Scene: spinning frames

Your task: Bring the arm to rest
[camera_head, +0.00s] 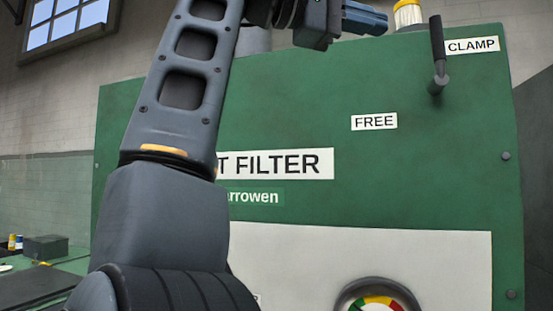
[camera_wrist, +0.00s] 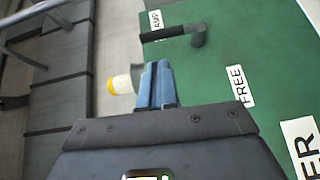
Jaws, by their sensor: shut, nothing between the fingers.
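My gripper (camera_head: 372,20) is at the top of the head view, raised in front of the upper part of a green machine panel (camera_head: 280,110). Its blue fingers lie together in the wrist view (camera_wrist: 158,68), shut and empty. A lever with a black grip (camera_head: 437,45) stands upright on the panel beside the CLAMP label (camera_head: 472,46). The lever also shows in the wrist view (camera_wrist: 172,41), apart from my fingers. The FREE label (camera_head: 374,122) is lower on the panel, to the left of the lever.
A yellow-topped white lamp or cap (camera_head: 408,14) sits at the panel's top edge, close to my gripper in the head view. A coloured dial gauge (camera_head: 377,299) is low on the panel. A green bench with a box (camera_head: 46,247) is at the left.

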